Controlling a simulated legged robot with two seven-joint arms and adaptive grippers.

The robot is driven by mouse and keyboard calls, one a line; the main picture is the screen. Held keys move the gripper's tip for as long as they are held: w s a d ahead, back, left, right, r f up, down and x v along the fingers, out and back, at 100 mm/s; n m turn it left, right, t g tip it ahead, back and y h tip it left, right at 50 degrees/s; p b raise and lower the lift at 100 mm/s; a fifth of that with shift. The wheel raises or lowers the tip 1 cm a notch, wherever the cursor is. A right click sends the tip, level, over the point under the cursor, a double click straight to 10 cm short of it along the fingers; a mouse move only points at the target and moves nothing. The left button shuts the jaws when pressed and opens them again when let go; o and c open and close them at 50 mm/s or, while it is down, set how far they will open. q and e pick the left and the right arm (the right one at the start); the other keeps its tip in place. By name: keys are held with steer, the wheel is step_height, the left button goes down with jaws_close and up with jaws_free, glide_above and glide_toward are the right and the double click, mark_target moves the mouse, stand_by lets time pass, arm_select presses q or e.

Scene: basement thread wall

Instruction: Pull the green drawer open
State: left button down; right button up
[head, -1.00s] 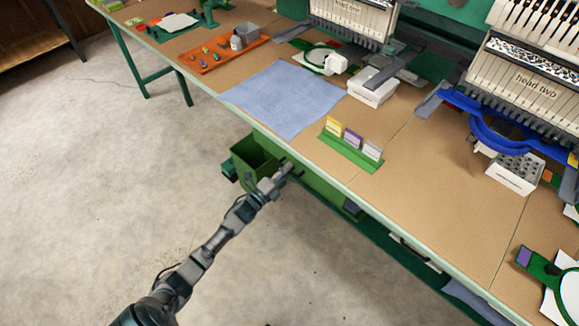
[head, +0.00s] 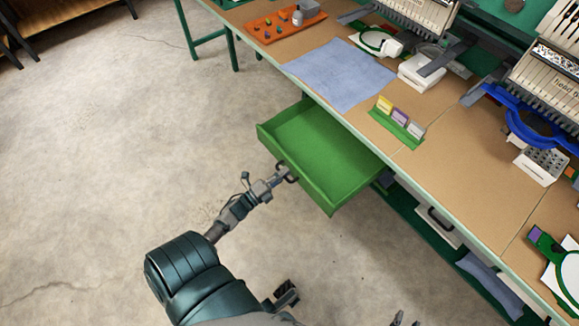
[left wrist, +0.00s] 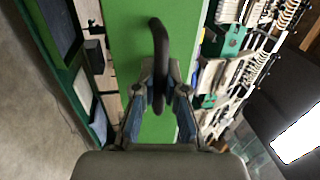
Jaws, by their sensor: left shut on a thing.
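The green drawer (head: 318,150) stands well out from under the table in the head view, and its inside looks empty. Its dark bar handle (head: 281,165) is on the front panel. My left gripper (head: 283,175) is shut on this handle. In the left wrist view, the curved black handle (left wrist: 161,45) passes between the fingers of my left gripper (left wrist: 160,95), with the green front panel (left wrist: 130,40) behind it. My right gripper (head: 406,320) shows only as two fingertips, apart and with nothing between them, at the bottom edge of the head view.
The worktable (head: 460,170) holds a blue cloth (head: 340,75), an orange tray (head: 262,33), a green card holder (head: 398,128) and embroidery machines. Below it is a lower shelf with a pale drawer or box (head: 437,213) and a blue-grey cushion (head: 490,283). The concrete floor before the drawer is clear.

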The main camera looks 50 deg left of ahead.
arm_select(q)
steer(key=shift+s+d+f, duration=0.1)
steer(key=shift+s+f, duration=0.2)
steer(key=shift+s, duration=0.1)
arm_select(e)
steer(key=shift+s+d+f, duration=0.1)
steer(key=shift+s+f, duration=0.1)
steer(key=shift+f, duration=0.05)
arm_select(q)
steer(key=c, duration=1.2)
jaws_free()
steer(key=shift+w, duration=0.1)
arm_select(e)
steer(key=shift+w, duration=0.1)
arm_select(q)
steer(key=shift+r, duration=0.1)
steer(key=s+a+f, duration=0.1)
steer(key=s+f, duration=0.1)
steer(key=s, duration=0.9)
steer(key=shift+s+f, duration=0.15)
steer(key=shift+s, duration=0.2)
